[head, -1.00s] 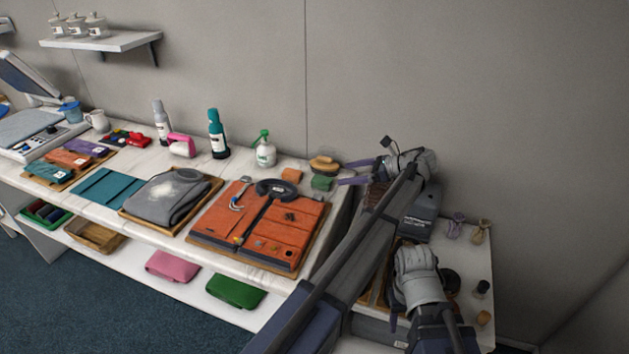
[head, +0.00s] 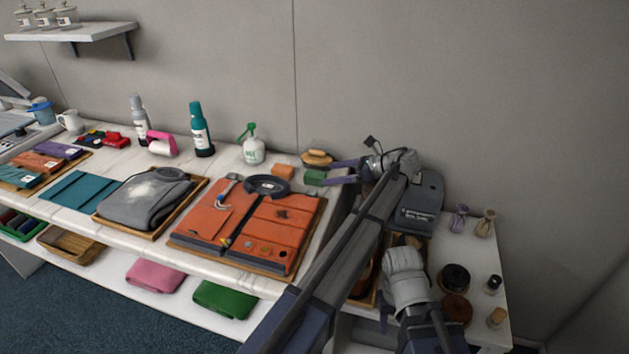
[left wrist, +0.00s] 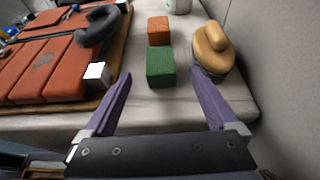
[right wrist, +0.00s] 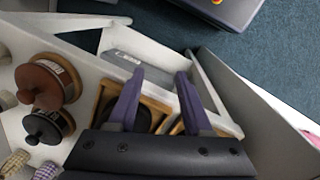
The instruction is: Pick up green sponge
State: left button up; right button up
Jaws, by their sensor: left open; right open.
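The green sponge (head: 315,177) is a small block near the back right end of the white table, next to an orange block (head: 283,171). In the left wrist view the green sponge (left wrist: 160,67) lies ahead of and between the open fingers of my left gripper (left wrist: 159,100), apart from both. In the head view my left gripper (head: 344,171) reaches in just right of the sponge. My right gripper (right wrist: 158,88) is open and empty over the lower right shelf area. Its fingertips are hidden in the head view.
A tan brush (left wrist: 212,47) stands right of the sponge, by the wall. An orange folded case (head: 245,225) on a wooden tray lies to the left. A white and green spray bottle (head: 253,147) stands behind. Jars (right wrist: 46,82) sit near my right gripper.

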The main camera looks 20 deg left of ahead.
aim_at(322, 175)
pick_arm(q)
jog(key=shift+x, duration=0.8)
jog(key=b+x, duration=0.1)
jog(key=x, duration=0.1)
jog(key=b+x, duration=0.1)
jog(key=x, duration=0.1)
jog(key=shift+a+f, duration=0.25)
jog(key=shift+f, duration=0.15)
jog(key=shift+a, duration=0.2)
jog(key=c, duration=1.4)
jog(key=shift+r, duration=0.15)
